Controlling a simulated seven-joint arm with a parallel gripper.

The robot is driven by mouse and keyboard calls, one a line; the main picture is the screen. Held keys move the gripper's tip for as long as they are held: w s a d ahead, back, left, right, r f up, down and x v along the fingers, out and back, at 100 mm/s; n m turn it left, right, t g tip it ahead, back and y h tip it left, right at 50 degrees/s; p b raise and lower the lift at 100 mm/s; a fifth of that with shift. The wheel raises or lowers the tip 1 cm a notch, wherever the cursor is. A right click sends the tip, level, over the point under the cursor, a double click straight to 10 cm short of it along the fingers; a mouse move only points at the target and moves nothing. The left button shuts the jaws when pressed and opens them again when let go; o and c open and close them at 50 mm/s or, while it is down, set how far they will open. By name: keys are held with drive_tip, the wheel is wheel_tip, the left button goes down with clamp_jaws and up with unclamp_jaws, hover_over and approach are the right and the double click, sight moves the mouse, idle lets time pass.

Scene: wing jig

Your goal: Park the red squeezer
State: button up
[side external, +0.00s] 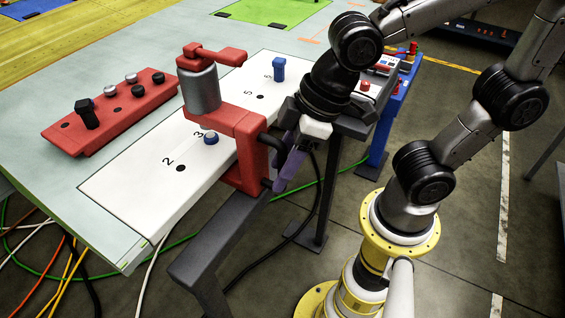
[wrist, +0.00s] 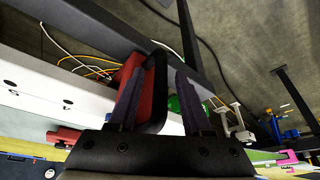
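The red squeezer (side external: 238,138) has a C-shaped red body, a grey cylinder and a red lever on top. It stands upright at the near edge of the white panel (side external: 130,190), with its upper part over the panel. A black loop handle (wrist: 157,92) projects from its body. My gripper (side external: 280,182) is at this handle on the squeezer's right side. In the wrist view, my gripper's purple fingers (wrist: 160,75) are apart on either side of the handle, with a visible gap at the right finger. The squeezer's red body (wrist: 128,78) is partly hidden behind the left finger.
A dark metal beam (side external: 222,238) runs below the squeezer along the panel's near side. Blue pins stand in the panel (side external: 279,69) (side external: 211,138). A red rack (side external: 112,112) with black and silver pieces lies at left. A blue stand (side external: 383,125) is behind my wrist.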

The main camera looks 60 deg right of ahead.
clamp_jaws()
idle(1.3)
